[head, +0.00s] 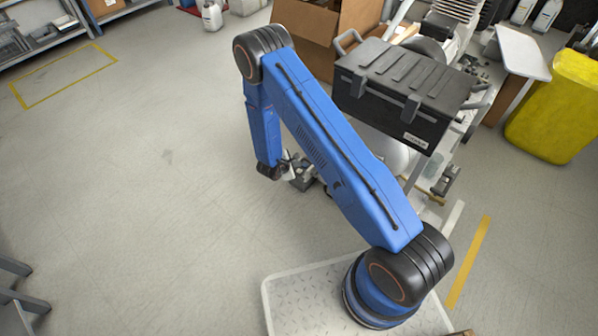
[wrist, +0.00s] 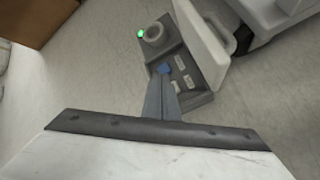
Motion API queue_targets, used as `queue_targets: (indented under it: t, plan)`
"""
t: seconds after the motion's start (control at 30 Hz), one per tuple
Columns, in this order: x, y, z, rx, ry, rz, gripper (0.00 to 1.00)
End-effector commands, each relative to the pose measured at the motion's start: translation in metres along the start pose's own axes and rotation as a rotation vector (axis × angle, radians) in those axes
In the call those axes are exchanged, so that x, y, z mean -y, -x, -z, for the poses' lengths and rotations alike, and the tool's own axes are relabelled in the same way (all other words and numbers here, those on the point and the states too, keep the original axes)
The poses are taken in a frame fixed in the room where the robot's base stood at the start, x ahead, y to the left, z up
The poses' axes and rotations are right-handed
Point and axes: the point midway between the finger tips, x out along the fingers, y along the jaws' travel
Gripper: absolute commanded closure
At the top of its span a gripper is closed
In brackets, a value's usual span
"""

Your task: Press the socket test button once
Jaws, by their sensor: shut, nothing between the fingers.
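A grey control panel (wrist: 202,98) shows in the wrist view, low above the floor. It has a blue button (wrist: 164,69), a round grey knob (wrist: 152,38), a lit green lamp (wrist: 140,34) and several small pale labels too small to read. I cannot tell from lettering which control is the socket test button. My gripper (wrist: 161,78) is shut and empty, its tips right by the blue button in the picture. Whether they touch it I cannot tell. In the head view my arm hides most of that area.
A white panel edge (wrist: 205,45) stands close to the right of the control panel. A black case (head: 395,95) sits on the equipment right of my arm. A cardboard box (head: 312,35) is behind, and a yellow bin (head: 555,110) stands far right.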

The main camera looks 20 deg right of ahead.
Motion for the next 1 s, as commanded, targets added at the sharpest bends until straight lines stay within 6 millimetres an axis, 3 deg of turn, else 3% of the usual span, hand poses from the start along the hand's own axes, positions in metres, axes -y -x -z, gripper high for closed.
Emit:
queue_targets:
  t: [0.3,1.0]
  plan:
    - [0.0087,-0.0121,0.0087,0.0,-0.001,0.0,1.0]
    - [0.009,-0.0124,0.009,0.0,-0.001,0.0,1.0]
